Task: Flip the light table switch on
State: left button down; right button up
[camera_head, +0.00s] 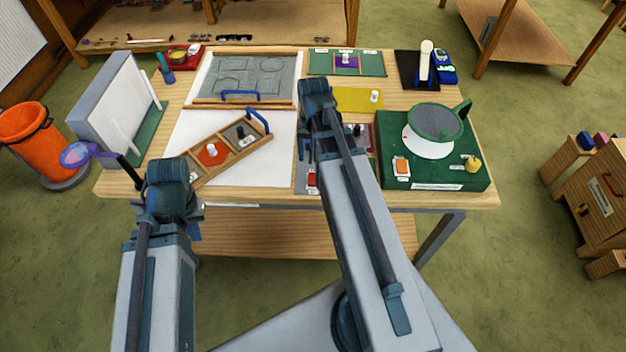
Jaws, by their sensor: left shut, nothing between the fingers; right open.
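A white flat panel (272,168), seemingly the light table, lies on the wooden table at the front. A wooden tray with colored pieces rests on it. A red switch-like part (313,180) sits on a grey plate just right of the panel; whether it is the light table's switch I cannot tell. My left gripper (195,230) is shut and empty at the table's front left edge, mostly hidden by its own wrist. My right gripper (306,148) is open, pointing down over the plate's far part, and partly hidden by its arm.
The wooden tray (197,181) has a blue handle. A green box (450,178) with a round wheel and an orange switch (401,168) stands at the right. A grey upright rack (103,105) stands at the left. A yellow sheet (352,100) lies behind.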

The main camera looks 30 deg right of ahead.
aim_at(313, 181)
notch_tip(313, 181, down, 11)
jog(key=b, duration=1)
jog(key=shift+f, duration=0.1)
jog(key=shift+c, duration=0.3)
